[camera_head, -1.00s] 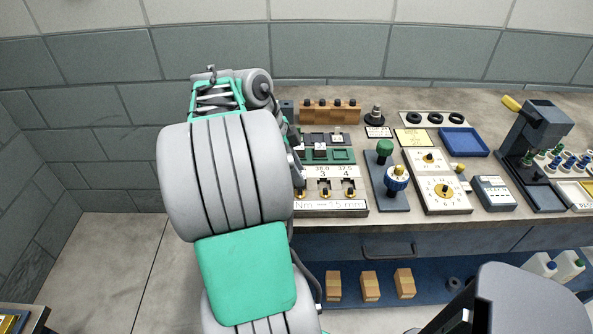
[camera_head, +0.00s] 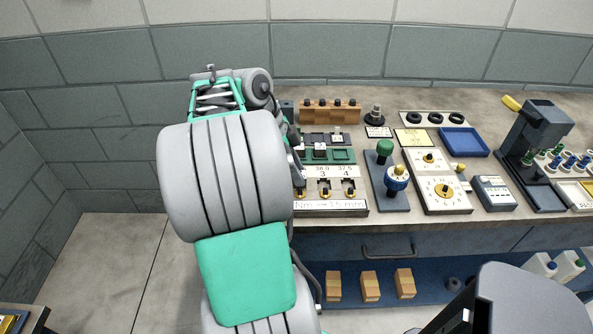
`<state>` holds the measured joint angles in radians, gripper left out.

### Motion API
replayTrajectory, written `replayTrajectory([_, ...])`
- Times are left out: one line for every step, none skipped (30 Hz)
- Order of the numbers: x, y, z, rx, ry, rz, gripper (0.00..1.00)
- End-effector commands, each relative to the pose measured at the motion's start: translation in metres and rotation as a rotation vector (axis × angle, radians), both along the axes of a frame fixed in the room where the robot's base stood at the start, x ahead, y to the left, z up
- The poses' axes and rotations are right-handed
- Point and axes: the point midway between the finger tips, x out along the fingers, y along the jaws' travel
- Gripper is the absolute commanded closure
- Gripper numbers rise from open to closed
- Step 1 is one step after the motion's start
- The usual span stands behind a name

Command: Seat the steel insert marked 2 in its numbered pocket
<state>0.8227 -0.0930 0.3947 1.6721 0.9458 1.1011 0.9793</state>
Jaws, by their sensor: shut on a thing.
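The numbered rack (camera_head: 333,206) stands near the bench's front edge. Its labels 3 and 4 show, with dark and brass pieces in the pockets below them; its left part is hidden by my arm. A green tray (camera_head: 342,156) behind it holds small light pieces with dark tops, one of them a light block (camera_head: 319,149). My gripper (camera_head: 298,174) shows only as a sliver at the right edge of my arm, low over the rack's left side. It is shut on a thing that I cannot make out. I cannot read a mark 2 anywhere.
A wooden block with dark knobs (camera_head: 330,111) stands behind the tray. To the right are a stand with green and blue knobs (camera_head: 387,178), dial plates (camera_head: 440,190), a blue tray (camera_head: 464,141) and a dark press (camera_head: 540,140). Little bare bench shows between them.

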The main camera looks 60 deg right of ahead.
Motion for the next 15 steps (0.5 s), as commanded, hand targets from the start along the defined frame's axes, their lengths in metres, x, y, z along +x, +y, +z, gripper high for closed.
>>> replayTrajectory([0.0001,-0.0002,0.0006,-0.001,-0.001,-0.001,1.0])
replayTrajectory([0.0001,-0.0002,0.0006,-0.001,-0.001,-0.001,1.0])
replayTrajectory([0.0001,-0.0002,0.0006,-0.001,0.0,0.0,1.0])
replayTrajectory([0.0001,-0.0002,0.0006,-0.001,0.0,0.0,0.69])
replayTrajectory([0.0001,-0.0002,0.0006,-0.001,0.0,0.0,0.66])
replayTrajectory([0.0001,-0.0002,0.0006,-0.001,0.0,0.0,0.63])
replayTrajectory([0.0001,-0.0002,0.0005,-0.001,0.0,0.0,0.61])
replayTrajectory([0.0001,-0.0002,0.0005,-0.001,0.0,0.0,0.58])
replayTrajectory([0.0,-0.0001,0.0004,-0.001,0.0,0.0,0.55])
replayTrajectory([0.0,0.0001,0.0003,0.0,0.0,0.0,0.53])
replayTrajectory([-0.0001,0.0002,0.0002,0.0,0.0,0.0,0.5])
replayTrajectory([-0.0002,0.0002,0.0001,0.001,0.0,0.0,0.47])
replayTrajectory([-0.0002,0.0004,0.0,0.001,0.0,0.0,0.46])
replayTrajectory([-0.0004,0.0006,-0.0001,0.002,0.001,-0.001,0.46])
replayTrajectory([-0.0005,0.0008,-0.0003,0.002,0.001,-0.001,0.46])
